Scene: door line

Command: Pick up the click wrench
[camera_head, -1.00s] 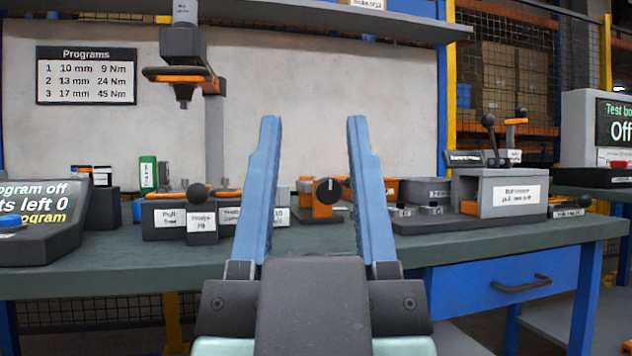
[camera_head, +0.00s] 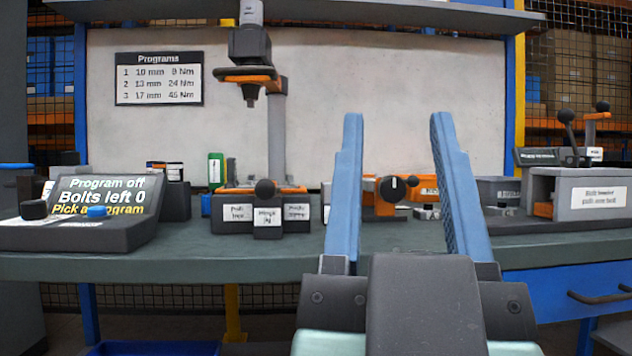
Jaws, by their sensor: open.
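My gripper (camera_head: 395,120) is open and empty, its two blue fingers pointing up and forward over the bench's front edge. Between and behind the fingers stands an orange unit with a black dial (camera_head: 391,188), apart from them. More orange shows at its right, partly hidden by the right finger. I cannot tell for sure which thing is the click wrench; no label naming it is readable.
The bench (camera_head: 180,266) carries a program console (camera_head: 100,208) at left, a labelled jig (camera_head: 265,215) with a black knob, and a grey bolt feeder (camera_head: 590,195) at right. An orange-grey tool (camera_head: 250,72) hangs above. The bench front at centre-left is clear.

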